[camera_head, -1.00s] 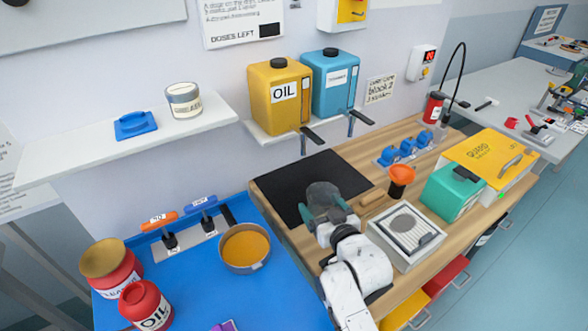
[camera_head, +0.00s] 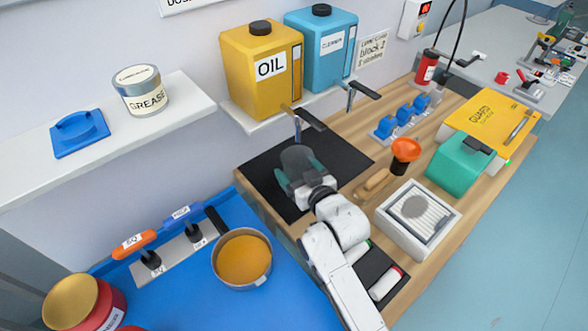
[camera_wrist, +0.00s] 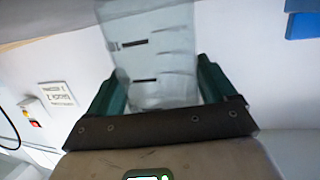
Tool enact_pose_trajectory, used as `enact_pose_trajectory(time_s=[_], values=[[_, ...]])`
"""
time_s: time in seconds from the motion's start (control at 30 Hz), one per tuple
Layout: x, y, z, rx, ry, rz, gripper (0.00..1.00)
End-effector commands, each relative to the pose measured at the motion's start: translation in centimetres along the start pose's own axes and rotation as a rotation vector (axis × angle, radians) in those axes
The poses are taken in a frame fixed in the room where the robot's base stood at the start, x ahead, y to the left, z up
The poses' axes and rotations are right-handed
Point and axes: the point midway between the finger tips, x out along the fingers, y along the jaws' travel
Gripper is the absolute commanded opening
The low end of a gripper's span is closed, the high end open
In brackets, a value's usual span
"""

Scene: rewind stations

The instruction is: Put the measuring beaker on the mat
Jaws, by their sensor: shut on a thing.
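The measuring beaker (camera_head: 297,156) is clear and greyish. In the wrist view the beaker (camera_wrist: 157,60) shows dark marks on its wall, between two green fingers. My gripper (camera_head: 300,181) is shut on it. The black mat (camera_head: 345,152) lies on the wooden bench beneath the taps. In the head view the beaker and gripper appear over the mat and hide part of it. I cannot tell whether the beaker's base touches the mat.
Yellow oil (camera_head: 255,80) and blue (camera_head: 322,55) tanks stand behind the mat, their taps jutting forward. A pan (camera_head: 225,262) stands on the blue surface at left.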

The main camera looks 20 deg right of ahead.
Motion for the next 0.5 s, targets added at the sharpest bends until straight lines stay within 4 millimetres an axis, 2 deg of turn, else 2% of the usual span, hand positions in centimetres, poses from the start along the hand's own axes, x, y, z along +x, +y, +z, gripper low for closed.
enact_pose_trajectory(time_s=[0.33,0.37,0.5], values=[[0.03,-0.01,0.33,0.0,0.001,0.0,0.49],[0.03,-0.01,0.34,0.0,0.001,0.0,0.85],[0.01,-0.01,0.24,0.0,0.001,0.0,0.99]])
